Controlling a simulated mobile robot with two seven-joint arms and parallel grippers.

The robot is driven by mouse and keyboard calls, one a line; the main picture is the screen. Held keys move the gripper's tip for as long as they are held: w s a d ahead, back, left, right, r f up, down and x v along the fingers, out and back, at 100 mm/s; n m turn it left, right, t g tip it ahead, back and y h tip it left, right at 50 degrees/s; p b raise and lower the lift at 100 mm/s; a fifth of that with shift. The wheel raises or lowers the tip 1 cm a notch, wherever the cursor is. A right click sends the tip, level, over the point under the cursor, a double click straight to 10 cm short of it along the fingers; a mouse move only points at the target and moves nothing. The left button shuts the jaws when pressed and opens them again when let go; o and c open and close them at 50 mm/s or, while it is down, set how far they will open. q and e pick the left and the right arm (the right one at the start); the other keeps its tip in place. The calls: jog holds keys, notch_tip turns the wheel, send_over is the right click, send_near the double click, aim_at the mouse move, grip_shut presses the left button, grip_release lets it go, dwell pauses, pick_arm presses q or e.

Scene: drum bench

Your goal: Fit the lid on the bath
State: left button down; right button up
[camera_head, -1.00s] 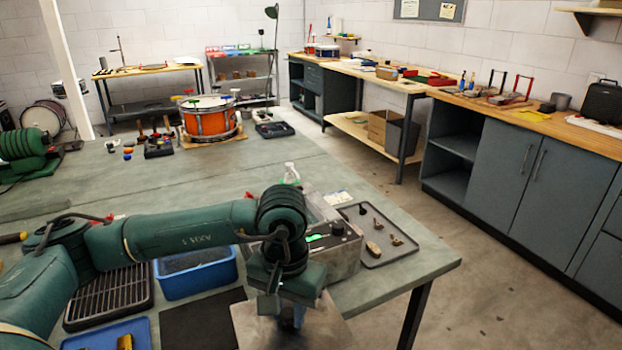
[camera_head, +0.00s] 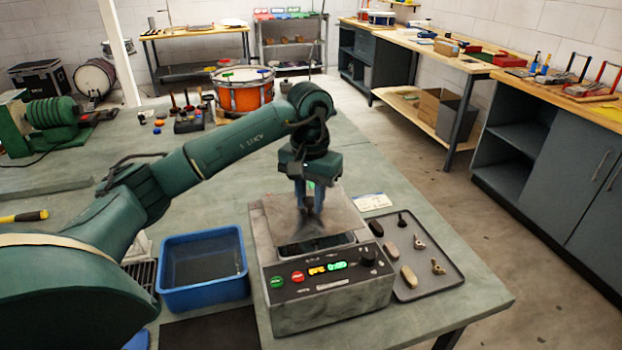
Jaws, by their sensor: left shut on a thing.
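The bath (camera_head: 330,298) is a grey metal box with a front panel of lit red, green and yellow buttons and a dark knob, near the bench's front right. The lid (camera_head: 275,217) is a flat grey plate over the bath's top. A dark strip of the bath's opening shows between the lid's front edge and the panel. My left gripper (camera_head: 312,210) points down from above and is shut on the lid near its middle. Its fingers hide the grip point. I cannot tell whether the lid touches the rim. My right gripper is not in view.
A blue tub (camera_head: 203,270) stands just left of the bath. A dark tray (camera_head: 440,277) with several small metal parts lies close on its right. A black mat (camera_head: 210,332) lies in front. An orange drum (camera_head: 243,92) stands further back on the bench (camera_head: 390,165).

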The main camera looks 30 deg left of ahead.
aim_at(310, 211)
pick_arm(q)
jog(key=shift+w+a, duration=0.2)
jog(key=shift+w, duration=0.1)
jog(key=shift+s+d+f+b, duration=0.15)
jog(key=shift+f+b, duration=0.15)
jog(key=shift+f, duration=0.05)
jog(key=shift+f+b, duration=0.35)
jog(key=shift+f, duration=0.2)
jog(key=shift+f+b, duration=0.5)
jog(key=shift+f, duration=0.45)
jog(key=shift+f+b, duration=0.1)
jog(key=shift+b, duration=0.2)
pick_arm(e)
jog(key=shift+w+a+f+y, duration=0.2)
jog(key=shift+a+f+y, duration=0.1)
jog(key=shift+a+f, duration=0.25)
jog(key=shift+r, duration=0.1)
pick_arm(q)
jog(key=shift+f+b, duration=0.45)
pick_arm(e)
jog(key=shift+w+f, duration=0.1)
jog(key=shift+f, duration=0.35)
